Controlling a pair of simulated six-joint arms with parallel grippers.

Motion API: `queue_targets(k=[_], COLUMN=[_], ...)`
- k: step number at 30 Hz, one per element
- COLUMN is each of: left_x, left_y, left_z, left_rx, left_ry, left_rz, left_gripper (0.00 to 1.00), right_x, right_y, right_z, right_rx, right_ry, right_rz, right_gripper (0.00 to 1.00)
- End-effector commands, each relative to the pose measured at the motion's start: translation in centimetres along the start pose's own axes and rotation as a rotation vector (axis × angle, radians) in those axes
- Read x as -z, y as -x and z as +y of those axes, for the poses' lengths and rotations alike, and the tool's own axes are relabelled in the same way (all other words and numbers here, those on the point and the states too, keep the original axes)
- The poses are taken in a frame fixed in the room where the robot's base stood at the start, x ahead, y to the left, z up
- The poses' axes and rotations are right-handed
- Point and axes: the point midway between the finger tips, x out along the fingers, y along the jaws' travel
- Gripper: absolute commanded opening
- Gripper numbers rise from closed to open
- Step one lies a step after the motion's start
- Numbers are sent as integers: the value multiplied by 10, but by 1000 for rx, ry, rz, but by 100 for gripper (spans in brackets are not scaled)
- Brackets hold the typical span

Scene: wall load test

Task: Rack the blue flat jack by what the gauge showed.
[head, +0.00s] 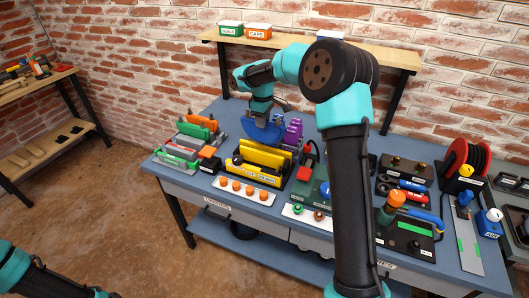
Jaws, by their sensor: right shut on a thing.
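The blue flat jack (268,133), a half-round plate, hangs with its curved edge down from my right gripper (262,114), which is shut on it. It is just above or behind the yellow rack (262,156); I cannot tell whether it touches. A purple rack (294,131) stands right of the jack. A rack with green and grey parts (198,125) stands to the left. No gauge reading can be made out. Only part of my left arm shows at the bottom left, and its gripper is out of view.
A white strip with orange caps (249,190) lies in front of the yellow rack. A green unit with a red handle (305,172) is to its right. A red cable reel (468,158) stands at the far right. A shelf (390,55) with boxes is behind. My right arm hides the table's middle.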

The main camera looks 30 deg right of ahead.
Motion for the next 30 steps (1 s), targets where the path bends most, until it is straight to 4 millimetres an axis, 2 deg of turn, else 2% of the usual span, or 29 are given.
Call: queue_targets(k=[12, 30], left_x=[0, 0], left_y=[0, 0], left_z=[0, 0], left_rx=[0, 0], left_ry=[0, 0], left_rz=[0, 0], left_gripper=[69, 69], right_x=[0, 0], right_y=[18, 19], right_z=[0, 0], right_rx=[-2, -2], right_ry=[0, 0], right_rz=[2, 1], right_gripper=[0, 0])
